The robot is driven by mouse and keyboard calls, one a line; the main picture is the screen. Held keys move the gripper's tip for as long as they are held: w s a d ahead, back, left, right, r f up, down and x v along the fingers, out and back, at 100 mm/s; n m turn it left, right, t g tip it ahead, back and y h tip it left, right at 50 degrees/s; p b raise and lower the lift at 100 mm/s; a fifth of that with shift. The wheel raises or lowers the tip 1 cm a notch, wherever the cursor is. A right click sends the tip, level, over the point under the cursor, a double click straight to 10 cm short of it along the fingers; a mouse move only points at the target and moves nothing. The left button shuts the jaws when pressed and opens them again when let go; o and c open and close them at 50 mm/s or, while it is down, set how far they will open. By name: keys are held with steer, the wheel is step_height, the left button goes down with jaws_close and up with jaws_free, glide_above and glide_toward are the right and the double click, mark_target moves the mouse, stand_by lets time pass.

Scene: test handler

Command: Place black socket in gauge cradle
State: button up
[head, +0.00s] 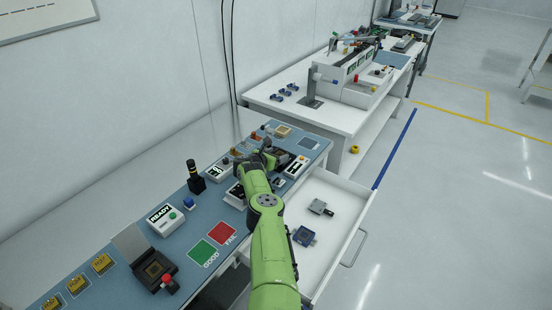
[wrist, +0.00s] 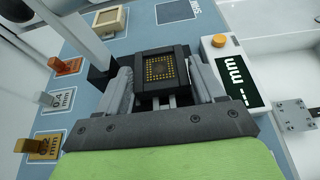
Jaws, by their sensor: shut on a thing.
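The black socket (wrist: 162,72), with a grid of gold contacts on its face, is between the two fingers of my gripper (wrist: 166,82) in the wrist view. My gripper is shut on it. In the head view my gripper (head: 266,160) is over the far end of the blue bench mat, and my arm hides most of the socket. The gauge readout (wrist: 236,75), a white box with an orange button, shows dashes and "mm" right beside the right finger. I cannot make out the cradle apart from the dark parts around the socket, nor whether the socket touches it.
Marked gauge blocks (wrist: 57,101) line the left side in the wrist view. A tan tray (wrist: 110,20) lies beyond. A black-topped post (head: 194,178) stands nearer.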

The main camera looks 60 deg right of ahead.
steer(key=shift+r, duration=0.15)
steer(key=shift+f, duration=0.45)
steer(key=o, duration=1)
steer(key=shift+c, duration=0.2)
